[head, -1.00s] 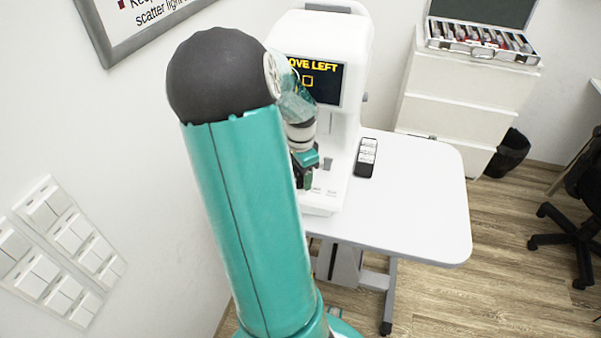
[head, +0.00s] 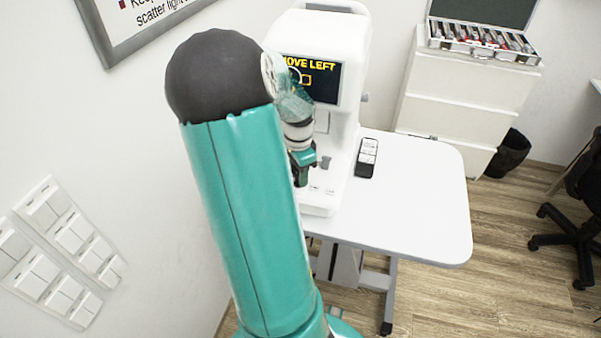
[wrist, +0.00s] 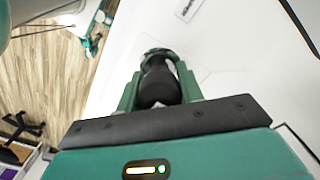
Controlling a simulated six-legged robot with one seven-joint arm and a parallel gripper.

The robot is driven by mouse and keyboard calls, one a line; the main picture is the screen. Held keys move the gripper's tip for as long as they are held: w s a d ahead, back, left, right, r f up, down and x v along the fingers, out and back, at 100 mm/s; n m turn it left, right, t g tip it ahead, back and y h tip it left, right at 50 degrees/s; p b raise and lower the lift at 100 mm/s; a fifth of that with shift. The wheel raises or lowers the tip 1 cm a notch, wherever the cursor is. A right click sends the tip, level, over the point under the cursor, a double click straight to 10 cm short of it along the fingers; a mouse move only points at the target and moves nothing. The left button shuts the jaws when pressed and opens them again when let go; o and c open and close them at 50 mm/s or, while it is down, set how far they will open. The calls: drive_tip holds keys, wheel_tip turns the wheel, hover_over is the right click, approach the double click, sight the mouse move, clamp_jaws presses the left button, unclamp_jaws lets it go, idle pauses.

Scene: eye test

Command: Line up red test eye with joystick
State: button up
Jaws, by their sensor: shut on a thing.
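The white eye-test machine (head: 345,45) stands on the table against the wall. Its dark screen (head: 325,82) reads "MOVE LEFT" in yellow, with a small yellow square and part of a pale ring just left of it. My arm hides the screen's left edge. My gripper (head: 301,175) is low at the machine's front, partly hidden by my arm. In the wrist view, my gripper (wrist: 158,68) has its green fingers shut around the black joystick (wrist: 157,87). I cannot make out a red test eye in either view.
A dark handheld remote (head: 366,158) lies on the white table (head: 425,200), right of the machine. The table's right part is clear. A white drawer cabinet (head: 455,100) carries an open lens case (head: 483,42). An office chair (head: 575,225) stands at far right.

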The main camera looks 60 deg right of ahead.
drive_tip(key=shift+w+d, duration=0.2)
drive_tip(key=shift+w, duration=0.25)
drive_tip(key=shift+w+d+r, duration=0.1)
drive_tip(key=shift+w+d, duration=0.1)
drive_tip(key=shift+w, duration=0.5)
drive_tip(key=o, duration=1.1)
drive_tip(key=shift+s, duration=0.1)
drive_tip(key=shift+c, duration=0.2)
wheel_tip(320, 180, up, 14)
